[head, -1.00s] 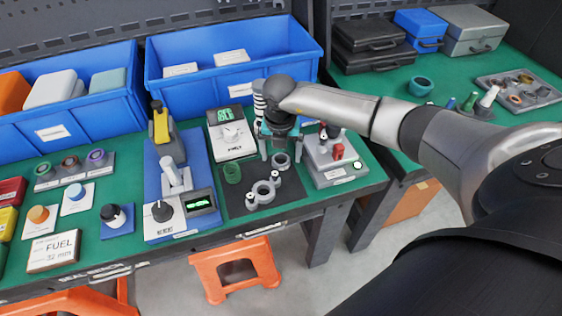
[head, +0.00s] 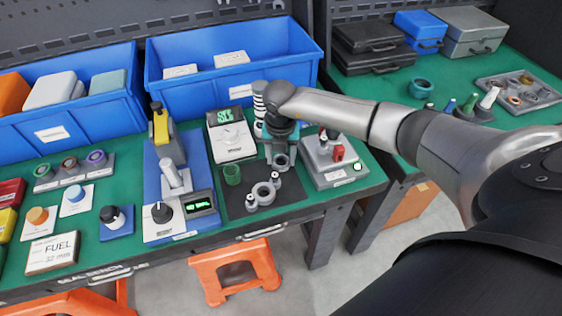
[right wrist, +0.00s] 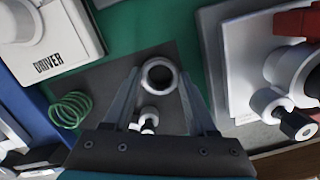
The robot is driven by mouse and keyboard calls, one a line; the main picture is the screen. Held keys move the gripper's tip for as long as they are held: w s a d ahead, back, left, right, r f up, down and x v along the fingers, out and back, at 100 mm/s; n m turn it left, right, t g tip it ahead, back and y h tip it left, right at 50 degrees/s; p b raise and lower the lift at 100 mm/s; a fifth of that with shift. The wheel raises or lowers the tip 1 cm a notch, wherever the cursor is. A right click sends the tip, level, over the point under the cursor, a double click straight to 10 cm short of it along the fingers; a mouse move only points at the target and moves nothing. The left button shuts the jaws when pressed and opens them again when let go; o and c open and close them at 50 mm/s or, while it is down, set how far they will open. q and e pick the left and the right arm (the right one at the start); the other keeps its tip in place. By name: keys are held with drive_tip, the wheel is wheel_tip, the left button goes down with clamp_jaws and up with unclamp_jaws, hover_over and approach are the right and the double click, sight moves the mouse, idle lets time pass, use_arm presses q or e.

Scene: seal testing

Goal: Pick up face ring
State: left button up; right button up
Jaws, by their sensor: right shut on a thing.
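The face ring, a small grey ring (head: 281,169), is at the back right of the dark mat (head: 291,190). My right gripper (head: 280,160) points down from above and is shut on the ring, with a finger on each side of it. In the right wrist view the ring (right wrist: 159,61) shows between the fingertips (right wrist: 158,78). Whether it touches the mat or is slightly lifted is hard to tell. A grey housing with a ring and small posts (head: 263,195) lies in front of it on the mat. My left gripper is not in view.
A green spring (head: 232,174) stands on the mat's left. A grey device with a red part (head: 335,173) stands close right, and a white driver box (head: 234,146) behind left. Blue bins (head: 220,89) line the back. The bench's front edge lies below the mat.

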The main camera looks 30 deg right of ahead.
drive_tip(key=shift+c, duration=1.4)
